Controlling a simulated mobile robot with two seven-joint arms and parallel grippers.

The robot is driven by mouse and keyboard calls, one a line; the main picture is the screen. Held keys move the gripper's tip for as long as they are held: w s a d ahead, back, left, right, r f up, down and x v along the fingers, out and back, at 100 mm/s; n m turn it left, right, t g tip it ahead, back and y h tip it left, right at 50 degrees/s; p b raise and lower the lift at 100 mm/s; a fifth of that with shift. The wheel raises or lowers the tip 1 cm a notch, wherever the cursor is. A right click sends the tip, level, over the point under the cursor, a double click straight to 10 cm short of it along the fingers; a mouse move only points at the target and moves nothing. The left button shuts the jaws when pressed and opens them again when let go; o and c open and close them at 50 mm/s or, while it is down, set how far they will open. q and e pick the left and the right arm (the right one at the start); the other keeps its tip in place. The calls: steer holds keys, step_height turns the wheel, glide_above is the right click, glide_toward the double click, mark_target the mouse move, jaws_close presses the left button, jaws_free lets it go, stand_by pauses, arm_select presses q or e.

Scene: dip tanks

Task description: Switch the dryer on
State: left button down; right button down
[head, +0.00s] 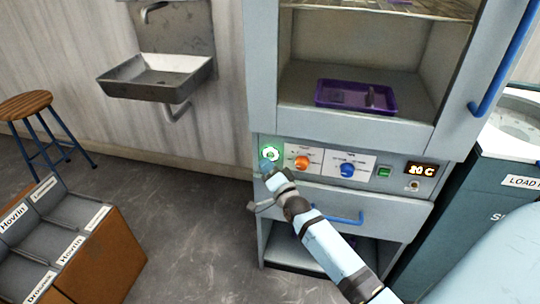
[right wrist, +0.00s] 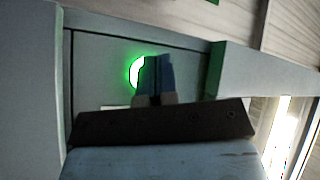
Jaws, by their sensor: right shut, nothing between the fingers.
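The dryer (head: 262,110) is a pale grey-blue cabinet with an open upper chamber and a control panel below it. At the panel's left end a round button (head: 270,153) glows green; it also shows in the right wrist view (right wrist: 136,72), partly hidden behind my fingers. My right gripper (head: 267,165) is shut and empty, its fingertips at or just in front of the green button; I cannot tell whether they touch it. An orange knob (head: 302,162), a blue knob (head: 347,170), a green switch (head: 384,172) and a lit display (head: 421,170) sit further right. My left gripper is not in view.
A purple tray (head: 325,104) lies in the chamber. The dryer door with a blue handle (head: 502,65) stands open at right. A blue drawer handle (head: 345,219) is near my right arm. A sink (head: 155,78), a stool (head: 25,104) and labelled bins (head: 110,250) are at left.

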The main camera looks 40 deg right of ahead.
steer(key=s+a+p, duration=0.2)
steer(key=s+a, duration=0.1)
steer(key=a, duration=0.1)
steer(key=shift+s, duration=0.3)
steer(key=shift+s, duration=0.1)
stand_by(0.4)
